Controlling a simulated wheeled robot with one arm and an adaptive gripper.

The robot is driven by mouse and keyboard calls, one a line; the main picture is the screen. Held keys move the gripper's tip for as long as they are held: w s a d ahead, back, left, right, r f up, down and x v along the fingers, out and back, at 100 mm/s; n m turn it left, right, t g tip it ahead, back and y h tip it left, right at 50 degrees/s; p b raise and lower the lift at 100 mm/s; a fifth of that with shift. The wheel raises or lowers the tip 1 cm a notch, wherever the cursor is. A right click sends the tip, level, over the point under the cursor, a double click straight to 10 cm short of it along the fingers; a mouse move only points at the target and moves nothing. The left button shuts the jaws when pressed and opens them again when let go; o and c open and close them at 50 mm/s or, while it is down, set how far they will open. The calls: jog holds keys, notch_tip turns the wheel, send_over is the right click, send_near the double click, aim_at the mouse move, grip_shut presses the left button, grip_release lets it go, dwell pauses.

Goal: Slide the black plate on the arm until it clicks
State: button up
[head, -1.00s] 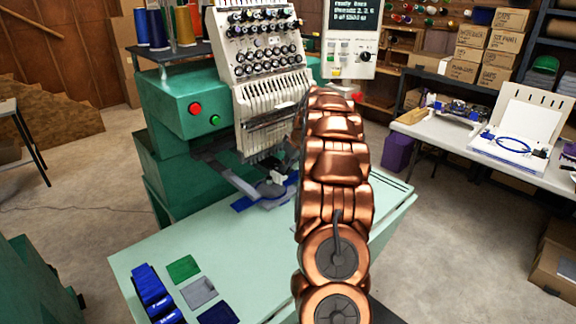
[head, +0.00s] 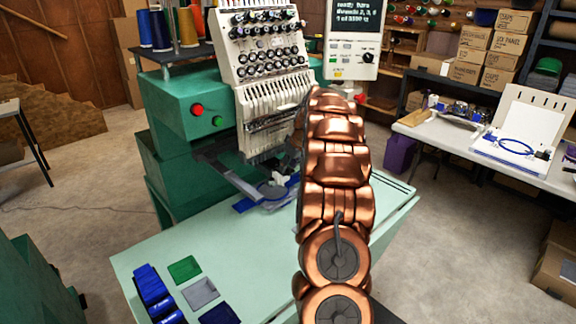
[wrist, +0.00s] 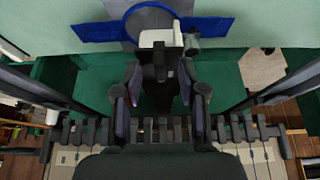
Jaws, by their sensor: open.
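In the wrist view my gripper (wrist: 160,82) is open, with a dark finger on each side of a narrow black piece (wrist: 159,66). I cannot tell whether the fingers touch this piece, or whether it is the black plate. A white block (wrist: 157,38) sits just beyond it, over a grey disc (wrist: 150,18) and blue strips (wrist: 212,27). In the head view the green embroidery machine (head: 185,110) stands behind my copper arm, which hides my gripper. The machine's lower arm end (head: 270,189) shows left of it, above the table.
The white needle head (head: 262,60) stands close to my arm. A white side table (head: 470,145) stands right. The table's middle is clear.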

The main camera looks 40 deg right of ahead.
jog(key=v, duration=1.2)
jog(key=shift+w, duration=0.1)
jog(key=s+a+g+y, duration=0.15)
jog(key=s+a, duration=0.25)
jog(key=a, duration=1.1)
jog(key=s+a+g, duration=0.2)
jog(key=s+a, duration=0.2)
jog(key=a, duration=1.1)
jog(key=s+a+f+g, duration=0.2)
jog(key=s+a, duration=0.9)
jog(key=s, duration=0.1)
jog(key=s+a+f, duration=0.1)
jog(key=s+f, duration=0.1)
jog(key=s, duration=0.6)
jog(key=s+a+f+g+h, duration=0.1)
jog(key=s+a+f, duration=0.1)
jog(key=s, duration=0.6)
jog(key=shift+s+f, duration=0.25)
jog(key=shift+f, duration=0.15)
jog(key=shift+a+g+h, duration=0.1)
jog(key=shift+g+h, duration=0.15)
